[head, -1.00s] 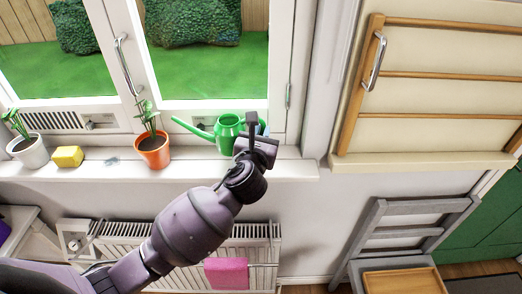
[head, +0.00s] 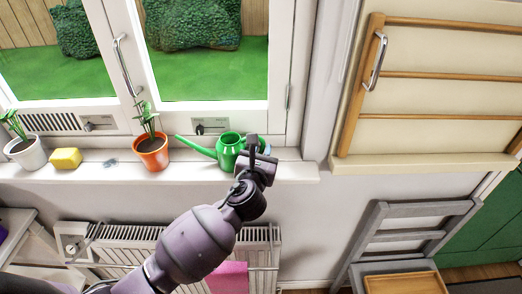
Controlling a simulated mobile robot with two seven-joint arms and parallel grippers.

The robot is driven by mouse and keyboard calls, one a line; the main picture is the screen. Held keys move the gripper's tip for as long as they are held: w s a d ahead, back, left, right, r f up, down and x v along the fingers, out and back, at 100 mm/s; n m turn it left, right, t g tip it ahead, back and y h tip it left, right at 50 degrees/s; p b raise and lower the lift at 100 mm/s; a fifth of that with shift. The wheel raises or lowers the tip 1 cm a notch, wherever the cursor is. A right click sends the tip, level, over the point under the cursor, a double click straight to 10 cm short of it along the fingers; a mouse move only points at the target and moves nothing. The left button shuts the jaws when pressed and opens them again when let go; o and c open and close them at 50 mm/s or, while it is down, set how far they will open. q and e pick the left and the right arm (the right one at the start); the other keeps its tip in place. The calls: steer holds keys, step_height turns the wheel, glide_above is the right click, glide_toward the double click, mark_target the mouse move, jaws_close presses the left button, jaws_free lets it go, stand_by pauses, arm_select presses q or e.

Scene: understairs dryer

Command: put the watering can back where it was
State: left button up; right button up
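The green watering can (head: 229,152) is at the right part of the white window sill (head: 205,173), its long spout pointing left toward the orange pot. My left gripper (head: 253,143) is at the can's right side, at the handle, and appears shut on it. The gripper hides the handle and most of the fingers' contact. The can looks upright and low over the sill; I cannot tell whether its base touches. My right gripper is not in view.
On the sill stand an orange pot with a plant (head: 151,153), a yellow sponge (head: 66,158) and a white pot with a plant (head: 25,152). A radiator (head: 110,240) with a pink cloth (head: 228,278) is below. A grey chair (head: 415,240) stands right. The sill's right end is clear.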

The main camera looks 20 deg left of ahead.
arm_select(q)
steer(key=shift+o, duration=1.3)
steer(key=shift+r, duration=0.1)
steer(key=s, duration=1.2)
steer(key=shift+d+r, duration=0.2)
steer(key=shift+d, duration=0.25)
